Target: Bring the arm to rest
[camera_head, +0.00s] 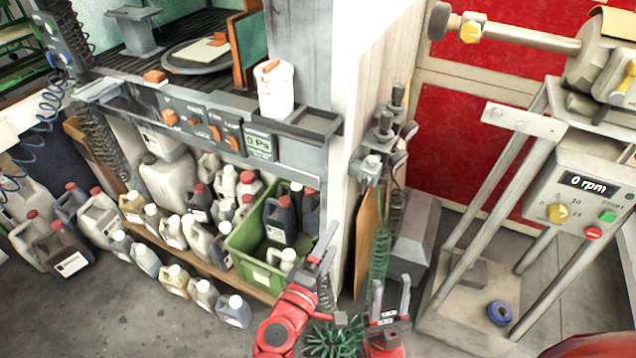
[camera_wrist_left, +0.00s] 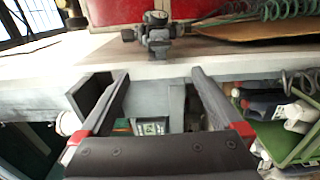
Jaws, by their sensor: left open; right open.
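My left gripper (camera_head: 326,268) is in the lower middle of the head view, in front of the shelf of bottles. It is open with nothing visible between its fingers. In the left wrist view its two fingers (camera_wrist_left: 160,88) are spread apart, with the wall bracket and control panel beyond them. My right gripper (camera_head: 391,292) is just to its right, fingers pointing up, open and empty.
A bench with a control panel (camera_head: 205,128) and a white canister (camera_head: 275,88) stands at the left. A green crate (camera_head: 243,243) and several bottles fill the shelf below. A machine reading 0 rpm (camera_head: 583,183) stands right, a blue ring (camera_head: 499,313) on its base.

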